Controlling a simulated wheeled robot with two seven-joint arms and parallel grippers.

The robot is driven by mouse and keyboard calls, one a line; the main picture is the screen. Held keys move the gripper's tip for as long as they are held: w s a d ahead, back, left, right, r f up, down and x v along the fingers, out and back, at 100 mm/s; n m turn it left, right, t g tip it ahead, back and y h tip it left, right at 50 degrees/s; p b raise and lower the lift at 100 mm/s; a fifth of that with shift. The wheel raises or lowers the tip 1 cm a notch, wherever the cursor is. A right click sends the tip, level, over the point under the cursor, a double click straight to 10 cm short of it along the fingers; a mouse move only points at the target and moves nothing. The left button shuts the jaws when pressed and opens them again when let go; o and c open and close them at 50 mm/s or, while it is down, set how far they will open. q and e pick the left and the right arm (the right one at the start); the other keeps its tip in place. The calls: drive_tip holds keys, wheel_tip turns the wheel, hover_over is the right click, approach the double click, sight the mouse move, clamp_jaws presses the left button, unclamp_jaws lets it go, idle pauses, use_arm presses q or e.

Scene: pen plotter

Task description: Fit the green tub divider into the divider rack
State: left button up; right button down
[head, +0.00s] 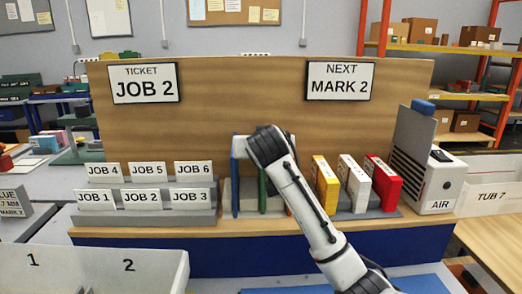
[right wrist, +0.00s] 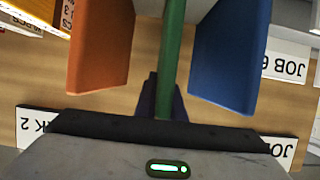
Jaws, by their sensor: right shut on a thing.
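The green tub divider (head: 262,192) stands upright below my right gripper, partly hidden by my arm in the head view. In the right wrist view the green divider (right wrist: 172,45) is edge-on between the fingers of my right gripper (right wrist: 162,92), which is shut on it. A blue divider (right wrist: 230,50) and an orange divider (right wrist: 100,45) stand apart on either side of it. In the head view the blue divider (head: 235,185) is left of the green one. The grey divider rack (head: 228,194) is mostly hidden, so I cannot tell how deep the green divider sits. My left gripper is out of view.
Job cards (head: 142,197) stand in tiers to the left. Yellow (head: 325,184), white (head: 353,183) and red (head: 382,182) blocks stand to the right, beside the AIR unit (head: 438,185). A wooden back panel (head: 240,90) rises behind. A white bin (head: 100,270) is front left.

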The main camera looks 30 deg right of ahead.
drive_tip(key=shift+f, duration=0.35)
drive_tip(key=shift+f, duration=0.2)
drive_tip(key=c, duration=1.8)
unclamp_jaws()
drive_tip(key=shift+c, duration=0.2)
drive_tip(key=shift+r, duration=0.15)
drive_tip(key=v, duration=1.2)
drive_tip(key=shift+b, duration=0.3)
